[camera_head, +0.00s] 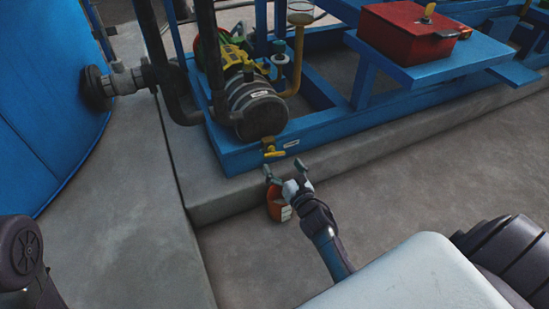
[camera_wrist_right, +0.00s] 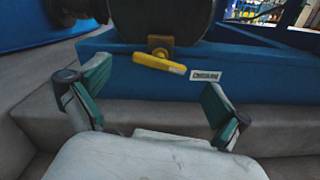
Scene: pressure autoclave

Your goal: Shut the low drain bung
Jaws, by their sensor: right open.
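The low drain bung is a small brass valve with a yellow lever handle (camera_head: 274,153) on the face of the blue skid beam, low under the dark round pump end. In the right wrist view its yellow lever (camera_wrist_right: 160,63) lies nearly crosswise, tilting slightly down to the right, below the brass body (camera_wrist_right: 160,45). My right gripper (camera_head: 284,171) is open and empty just in front of and below the lever. In the wrist view its green-padded fingers (camera_wrist_right: 155,95) stand wide apart, with the lever beyond and between them. My left gripper is out of view.
A concrete plinth (camera_head: 235,198) runs under the blue skid beam (camera_head: 335,133). A small label plate (camera_wrist_right: 204,76) sits right of the lever. A red box (camera_head: 405,35) rests on a blue platform.

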